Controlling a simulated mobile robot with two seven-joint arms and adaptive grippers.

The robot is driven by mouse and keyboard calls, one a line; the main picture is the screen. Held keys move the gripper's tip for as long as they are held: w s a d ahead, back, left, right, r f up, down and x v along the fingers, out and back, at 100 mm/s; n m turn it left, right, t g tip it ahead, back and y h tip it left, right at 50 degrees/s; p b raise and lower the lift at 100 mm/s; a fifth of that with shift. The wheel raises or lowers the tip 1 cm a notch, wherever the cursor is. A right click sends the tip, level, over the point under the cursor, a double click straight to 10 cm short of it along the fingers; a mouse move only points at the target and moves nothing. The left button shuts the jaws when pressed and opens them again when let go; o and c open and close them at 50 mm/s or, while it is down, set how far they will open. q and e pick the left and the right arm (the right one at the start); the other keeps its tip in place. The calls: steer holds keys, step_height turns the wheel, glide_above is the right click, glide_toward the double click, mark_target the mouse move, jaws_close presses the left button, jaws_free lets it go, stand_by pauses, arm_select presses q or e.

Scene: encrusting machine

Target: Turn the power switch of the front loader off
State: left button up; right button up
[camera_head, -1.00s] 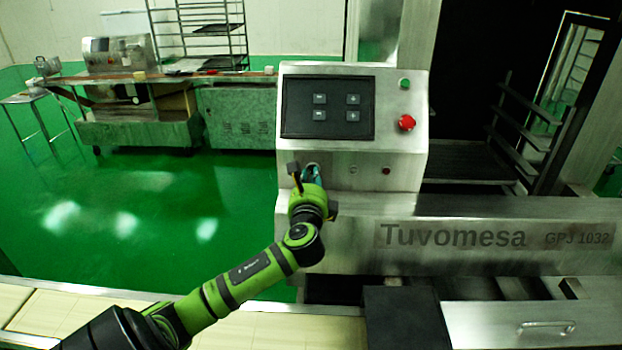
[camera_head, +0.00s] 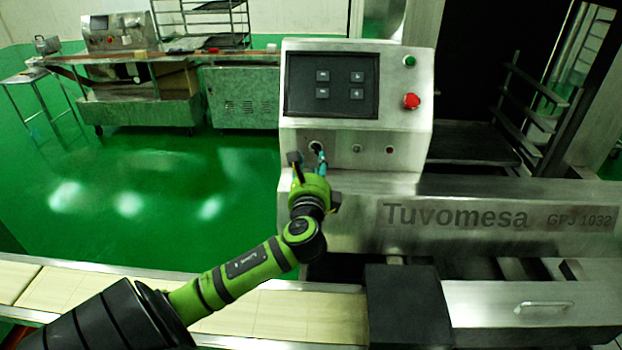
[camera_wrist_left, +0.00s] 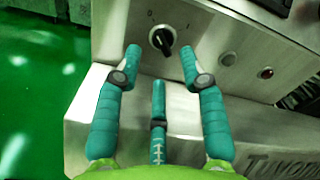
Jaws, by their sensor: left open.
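The front loader's steel control box (camera_head: 400,168) carries a black rotary power switch (camera_wrist_left: 162,38) at its lower left, seen in the left wrist view on a pale round plate. In the head view the switch (camera_head: 315,148) is partly hidden by my gripper. My left gripper (camera_head: 318,160) is at the lower left of the box front. In the left wrist view its teal fingers (camera_wrist_left: 160,60) are spread open, one on each side of the knob and a third below. None is clearly touching the knob. My right gripper is not in view.
A dark panel with several buttons (camera_head: 331,85), a green button (camera_head: 409,62) and a red emergency button (camera_head: 411,101) are on the box. A small red light (camera_head: 390,150) is to the switch's right. The Tuvomesa housing (camera_head: 560,218) spans below.

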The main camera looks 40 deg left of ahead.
arm_select(q)
steer(key=v, duration=0.8)
